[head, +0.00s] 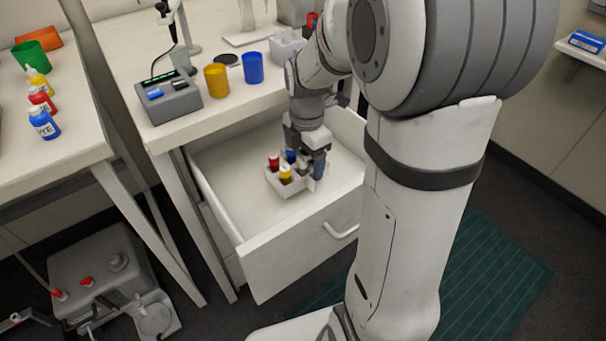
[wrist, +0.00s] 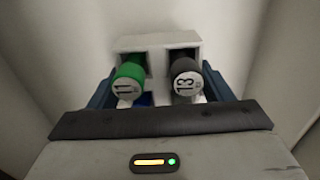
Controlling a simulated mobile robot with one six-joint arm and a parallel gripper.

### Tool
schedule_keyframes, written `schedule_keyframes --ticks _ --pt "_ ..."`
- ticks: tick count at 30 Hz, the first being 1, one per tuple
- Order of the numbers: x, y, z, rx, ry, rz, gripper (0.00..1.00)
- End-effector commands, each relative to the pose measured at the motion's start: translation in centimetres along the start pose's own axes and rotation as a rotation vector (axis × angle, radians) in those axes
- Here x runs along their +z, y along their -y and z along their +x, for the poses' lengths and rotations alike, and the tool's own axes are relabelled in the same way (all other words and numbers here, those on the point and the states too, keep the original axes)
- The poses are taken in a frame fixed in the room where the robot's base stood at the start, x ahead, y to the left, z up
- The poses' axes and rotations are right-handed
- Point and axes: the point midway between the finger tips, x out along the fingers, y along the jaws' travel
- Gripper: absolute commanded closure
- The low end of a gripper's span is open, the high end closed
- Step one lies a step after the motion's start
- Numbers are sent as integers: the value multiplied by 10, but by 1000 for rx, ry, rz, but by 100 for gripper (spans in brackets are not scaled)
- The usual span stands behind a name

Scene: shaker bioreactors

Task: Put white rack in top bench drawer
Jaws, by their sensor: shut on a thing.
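The white rack (head: 293,191) is inside the open top bench drawer (head: 297,253), low near the drawer floor. I cannot tell whether it touches the floor. It holds capped vials: a red one (head: 273,162) and a yellow one (head: 286,173) show in the head view, with a blue one behind. In the wrist view the rack (wrist: 155,42) carries a green vial marked 11 (wrist: 128,80) and a dark vial marked 13 (wrist: 185,78). My gripper (head: 308,168) points down into the drawer and is shut on the rack, its fingers at both sides.
The drawer is otherwise empty, with free floor (head: 235,165) left of the rack. On the bench above stand a grey device (head: 168,102), an orange cup (head: 216,80) and a blue cup (head: 253,68). A side table (head: 70,155) with bottles is at the left.

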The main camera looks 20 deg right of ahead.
Motion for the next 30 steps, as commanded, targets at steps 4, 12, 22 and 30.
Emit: schedule_keyframes --ticks 4,12,22,30 --pt "0 0 23 -3 -1 0 53" --pt "0 0 46 1 0 -1 53" --pt "-1 0 48 0 0 -2 22" --pt "-1 0 48 0 0 -2 5"
